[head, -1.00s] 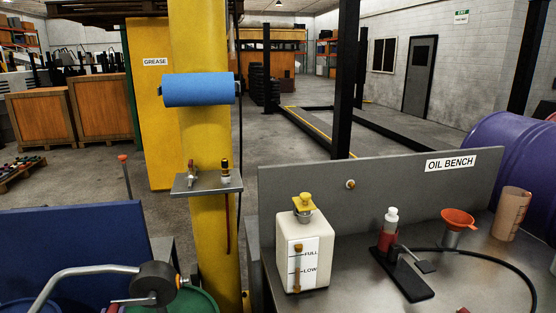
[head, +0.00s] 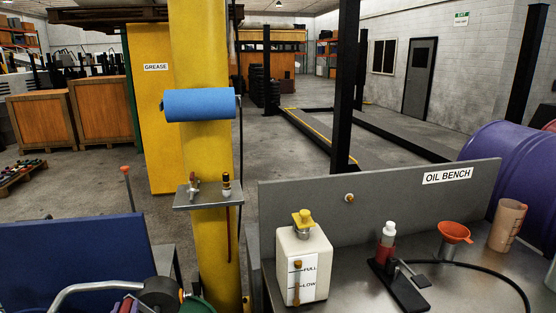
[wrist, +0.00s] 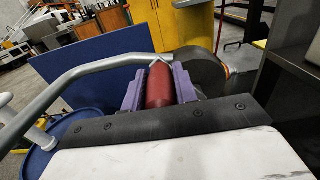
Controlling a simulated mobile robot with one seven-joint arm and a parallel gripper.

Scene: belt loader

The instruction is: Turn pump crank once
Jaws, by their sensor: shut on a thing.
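The pump, with a black round body (head: 160,293) and a bent grey spout (head: 85,289), stands at the lower left of the head view. The wrist view shows its black body (wrist: 203,70) and the long grey spout (wrist: 90,67) too. My gripper (wrist: 158,88) has purple fingers, one on each side of the red crank handle (wrist: 160,86), and is shut on it. In the head view only a small part of my gripper (head: 127,304) shows at the bottom edge. The crank arm is mostly hidden behind the fingers and handle.
A blue panel (head: 70,250) stands behind the pump, and a yellow post (head: 205,140) with a small grey shelf (head: 208,197) rises to its right. The oil bench (head: 350,285) holds a white jug (head: 303,262). A blue drum (wrist: 38,163) lies below the spout.

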